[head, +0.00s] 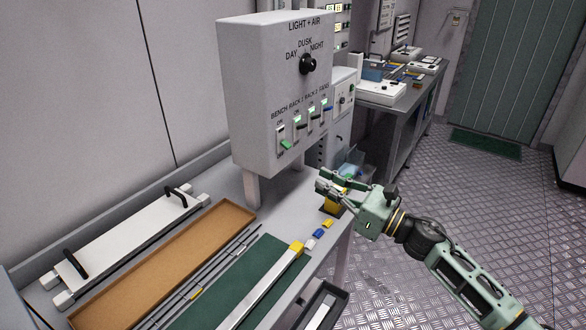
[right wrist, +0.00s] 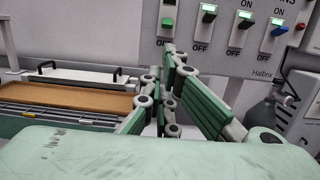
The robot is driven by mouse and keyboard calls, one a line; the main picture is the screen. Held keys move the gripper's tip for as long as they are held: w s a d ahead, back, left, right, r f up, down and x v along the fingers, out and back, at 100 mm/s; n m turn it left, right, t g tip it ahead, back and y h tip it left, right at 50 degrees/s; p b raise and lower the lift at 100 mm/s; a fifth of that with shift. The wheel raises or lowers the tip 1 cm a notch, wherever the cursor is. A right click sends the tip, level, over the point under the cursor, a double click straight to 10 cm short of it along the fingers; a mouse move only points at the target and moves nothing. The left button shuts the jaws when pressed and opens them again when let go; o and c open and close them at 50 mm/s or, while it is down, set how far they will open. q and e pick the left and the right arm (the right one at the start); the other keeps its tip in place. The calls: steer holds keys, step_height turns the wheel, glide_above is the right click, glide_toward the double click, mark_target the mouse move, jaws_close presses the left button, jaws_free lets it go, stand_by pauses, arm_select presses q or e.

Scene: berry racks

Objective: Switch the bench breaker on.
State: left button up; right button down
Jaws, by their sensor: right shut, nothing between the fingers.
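The bench breaker (head: 286,144) is the leftmost switch on the grey "LIGHT + AIR" panel (head: 262,85). Its green lever points down to the OFF side, and the window above it is not lit green. It also shows in the right wrist view (right wrist: 167,22), above and slightly left of the fingertips. My right gripper (head: 322,184) is shut and empty, below and to the right of the panel in the head view and apart from it. Its closed fingers (right wrist: 172,56) point toward the panel in the right wrist view. My left gripper is not in view.
More breakers with dark and blue levers (head: 327,108) sit right of it, with green lit windows. A dial (head: 308,64) is above. The bench holds a brown tray (head: 170,255), a white handled board (head: 125,240) and a green mat (head: 215,310). Floor is open to the right.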

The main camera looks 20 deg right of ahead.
mark_target(279, 160)
steer(key=p+x, duration=0.3)
steer(key=x, duration=0.6)
steer(key=shift+w, duration=0.15)
steer(key=shift+w+a, duration=0.3)
